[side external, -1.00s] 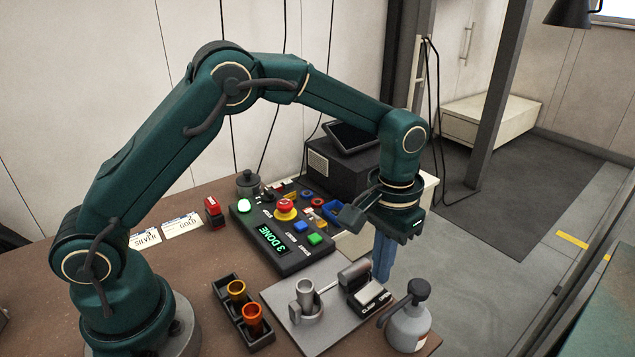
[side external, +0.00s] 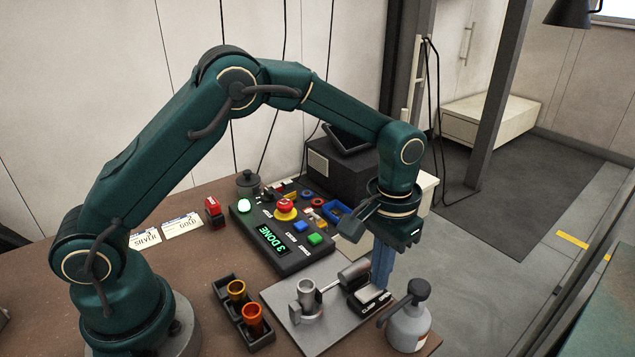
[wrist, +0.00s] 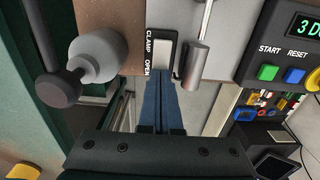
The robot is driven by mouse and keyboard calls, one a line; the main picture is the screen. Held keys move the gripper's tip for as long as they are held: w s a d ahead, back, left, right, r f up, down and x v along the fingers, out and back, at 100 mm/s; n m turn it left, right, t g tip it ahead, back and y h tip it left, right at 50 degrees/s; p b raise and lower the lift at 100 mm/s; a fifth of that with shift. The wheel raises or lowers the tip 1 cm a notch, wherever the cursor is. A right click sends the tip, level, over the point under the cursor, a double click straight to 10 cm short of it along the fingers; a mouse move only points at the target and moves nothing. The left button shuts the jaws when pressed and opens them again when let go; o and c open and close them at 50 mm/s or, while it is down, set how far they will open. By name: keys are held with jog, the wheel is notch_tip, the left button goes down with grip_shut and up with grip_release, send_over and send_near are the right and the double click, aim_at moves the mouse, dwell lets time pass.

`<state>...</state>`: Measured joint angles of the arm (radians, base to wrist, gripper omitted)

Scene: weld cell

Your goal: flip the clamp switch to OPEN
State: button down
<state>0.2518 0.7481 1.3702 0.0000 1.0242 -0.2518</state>
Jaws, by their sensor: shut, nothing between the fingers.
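The clamp switch (side external: 368,298) is a dark box with a pale rocker and the labels CLAMP and OPEN, on the grey fixture plate (side external: 285,300). In the wrist view the switch (wrist: 164,52) lies right at my fingertips, with OPEN on the near side. My gripper (side external: 381,284) points down with its blue fingers shut and empty, at the OPEN end of the switch. In the wrist view the fingers (wrist: 161,84) cover the near end of the rocker; I cannot tell whether they touch it. A metal cup (side external: 306,292) stands in the clamp beside the switch.
A grey bottle (side external: 408,322) stands close to the right of the switch. The clamp cylinder (side external: 353,272) is just behind it. A control panel (side external: 268,250) reads 3 DONE. A black tray (side external: 226,298) holds gold and orange cups at left.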

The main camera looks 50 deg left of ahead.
notch_tip(320, 180, up, 7)
dwell(0.8)
